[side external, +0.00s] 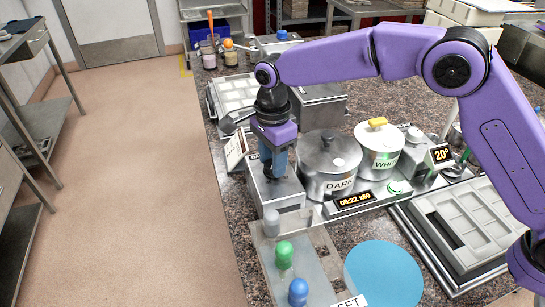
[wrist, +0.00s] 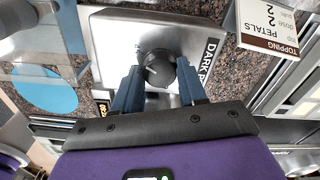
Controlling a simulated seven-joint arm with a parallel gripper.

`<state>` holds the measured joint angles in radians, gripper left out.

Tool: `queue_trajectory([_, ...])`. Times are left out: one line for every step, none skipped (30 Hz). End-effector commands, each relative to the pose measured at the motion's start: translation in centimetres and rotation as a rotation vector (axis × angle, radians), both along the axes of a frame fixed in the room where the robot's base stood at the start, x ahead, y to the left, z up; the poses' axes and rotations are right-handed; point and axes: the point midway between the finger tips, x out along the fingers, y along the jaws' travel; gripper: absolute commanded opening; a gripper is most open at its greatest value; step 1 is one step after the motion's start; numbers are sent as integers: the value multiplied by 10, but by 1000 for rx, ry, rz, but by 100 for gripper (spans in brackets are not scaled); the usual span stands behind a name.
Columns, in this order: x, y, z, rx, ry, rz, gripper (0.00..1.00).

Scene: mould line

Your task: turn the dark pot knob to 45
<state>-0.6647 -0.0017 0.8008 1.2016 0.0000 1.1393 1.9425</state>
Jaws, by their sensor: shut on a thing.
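The dark pot knob (wrist: 156,66) is a black round dial with a pale pointer line, on a metal box (wrist: 118,38) labelled "DARK P…" in the wrist view. My gripper (wrist: 158,82) has its blue fingers on either side of the knob, closed on it. In the side view my gripper (side external: 274,172) points down onto the top of the metal box (side external: 283,193) and hides the knob. The dark pot (side external: 328,178), a lidded steel pot labelled "DARK", stands just right of the box. I cannot read the knob's angle.
A white-labelled pot (side external: 379,158) with a yellow lid handle stands right of the dark pot. A display (side external: 441,155) reads 20°; another (side external: 355,201) appears to read 09:22 x60. Nearby are a blue disc (side external: 384,275), green (side external: 284,254) and blue (side external: 298,291) knobs, and a mould tray (side external: 470,225).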

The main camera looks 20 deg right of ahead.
Motion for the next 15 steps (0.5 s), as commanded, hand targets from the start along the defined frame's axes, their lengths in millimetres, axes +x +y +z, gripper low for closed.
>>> queue_trajectory([1, 0, 2, 2, -4, -15, 11])
queue_trajectory([1, 0, 2, 2, -4, -22, 11])
queue_trajectory([1, 0, 2, 2, -5, -29, 11])
queue_trajectory([1, 0, 2, 2, -5, -34, 11])
queue_trajectory([1, 0, 2, 2, -5, -38, 11])
queue_trajectory([1, 0, 2, 2, -5, -43, 11])
queue_trajectory([1, 0, 2, 2, -5, -46, 11])
queue_trajectory([1, 0, 2, 2, -5, -48, 11])
queue_trajectory([1, 0, 2, 2, -5, -50, 11])
queue_trajectory([1, 0, 2, 3, -4, -50, 11])
queue_trajectory([1, 0, 2, 3, -4, -51, 11])
queue_trajectory([1, 0, 2, 3, -4, -51, 11])
queue_trajectory([1, 0, 2, 3, -4, -51, 11])
queue_trajectory([1, 0, 2, 3, -4, -51, 11])
queue_trajectory([1, 0, 2, 3, -4, -51, 11])
